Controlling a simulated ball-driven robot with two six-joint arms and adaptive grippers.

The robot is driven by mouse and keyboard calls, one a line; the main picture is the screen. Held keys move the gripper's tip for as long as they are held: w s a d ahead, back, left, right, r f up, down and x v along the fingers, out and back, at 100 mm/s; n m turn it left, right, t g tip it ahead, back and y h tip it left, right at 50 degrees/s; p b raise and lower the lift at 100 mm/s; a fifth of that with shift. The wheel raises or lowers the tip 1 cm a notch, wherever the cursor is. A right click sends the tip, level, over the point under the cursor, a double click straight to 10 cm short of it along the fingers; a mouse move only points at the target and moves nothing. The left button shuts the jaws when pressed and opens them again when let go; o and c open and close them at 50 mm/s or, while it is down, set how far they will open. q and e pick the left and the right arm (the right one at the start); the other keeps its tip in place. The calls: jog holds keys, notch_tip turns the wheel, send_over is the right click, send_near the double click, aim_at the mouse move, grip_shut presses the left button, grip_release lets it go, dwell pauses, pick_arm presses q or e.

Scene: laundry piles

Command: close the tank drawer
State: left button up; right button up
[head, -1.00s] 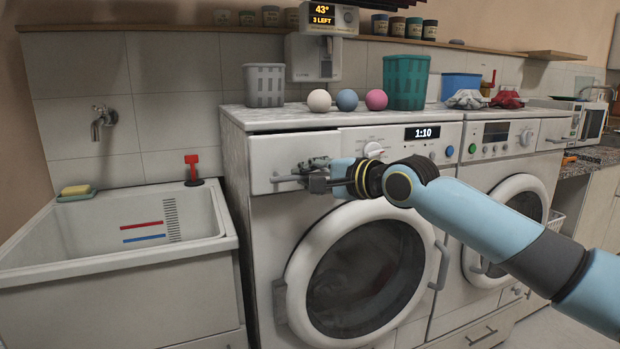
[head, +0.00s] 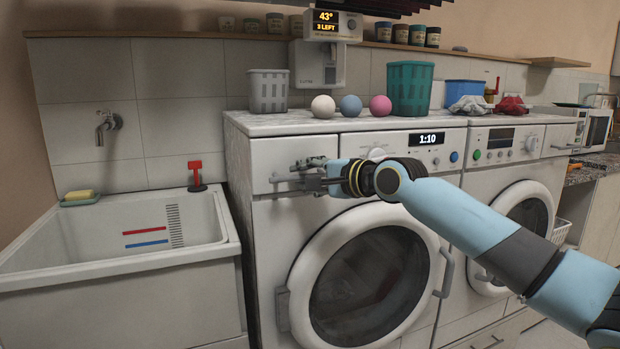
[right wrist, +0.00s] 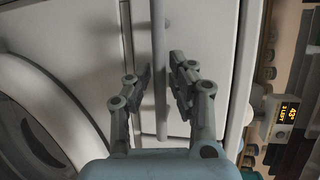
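The tank drawer (head: 285,161) is the white front at the upper left of the left washing machine (head: 250,235), with a grey bar handle (head: 285,180). It looks about flush with the panel, but I cannot tell whether a small gap is left. My right gripper (head: 312,176) is at the handle. In the right wrist view the handle bar (right wrist: 160,60) runs between the two fingers of the right gripper (right wrist: 161,75), with a gap beside each finger. The fingers partly hide the drawer front in the head view. My left gripper is not in view.
A sink (head: 120,260) stands at the left with a red-handled plug (head: 195,173). Grey (head: 268,90) and green (head: 410,87) baskets and three balls stand on the machine top. The round washer door (head: 365,280) is below my right arm. A second machine (head: 500,150) stands at the right.

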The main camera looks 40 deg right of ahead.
jog(key=v, duration=0.7)
jog(key=shift+s, duration=0.2)
